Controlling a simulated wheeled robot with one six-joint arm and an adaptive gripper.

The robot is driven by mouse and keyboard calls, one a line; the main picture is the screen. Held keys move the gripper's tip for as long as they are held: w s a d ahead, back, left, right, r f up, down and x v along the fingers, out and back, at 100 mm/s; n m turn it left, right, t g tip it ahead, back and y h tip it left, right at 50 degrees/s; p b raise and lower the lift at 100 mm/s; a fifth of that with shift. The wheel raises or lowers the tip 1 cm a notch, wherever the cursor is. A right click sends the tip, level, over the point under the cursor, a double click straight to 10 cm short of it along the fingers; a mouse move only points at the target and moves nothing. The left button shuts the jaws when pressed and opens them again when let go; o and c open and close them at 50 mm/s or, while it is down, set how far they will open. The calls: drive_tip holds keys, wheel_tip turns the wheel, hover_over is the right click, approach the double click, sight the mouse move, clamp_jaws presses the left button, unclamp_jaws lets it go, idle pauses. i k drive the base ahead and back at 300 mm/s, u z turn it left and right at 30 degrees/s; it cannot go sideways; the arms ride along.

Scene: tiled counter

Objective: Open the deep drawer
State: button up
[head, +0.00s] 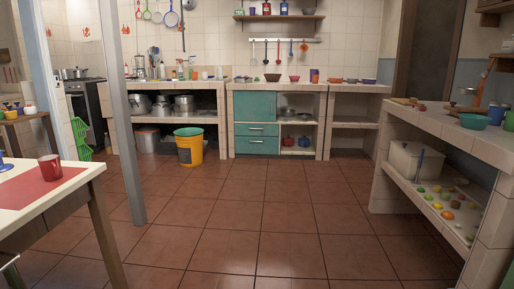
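A teal unit is set in the tiled counter (240,85) at the far wall in the head view. It has a large teal upper panel (256,107), a shallow drawer front (247,130) below it, and a somewhat taller drawer front (247,147) at the bottom. The bottom one looks like the deep drawer. Both drawer fronts have small handles and look closed, flush with the unit. My gripper is not in view, so its state does not show.
The red tile floor (255,215) is clear up to the teal unit. A yellow bucket (190,151) stands left of the unit. A grey post (122,110) and a table (30,200) are at left. A tiled counter (455,130) with shelves is at right.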

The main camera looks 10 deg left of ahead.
sight(248, 145)
drive_tip(key=u, duration=0.1)
drive_tip(key=i, duration=1)
drive_tip(key=u, duration=0.3)
drive_tip(key=i, duration=3.75)
drive_tip(key=z, duration=0.5)
drive_tip(key=i, duration=1.65)
drive_tip(key=z, duration=0.25)
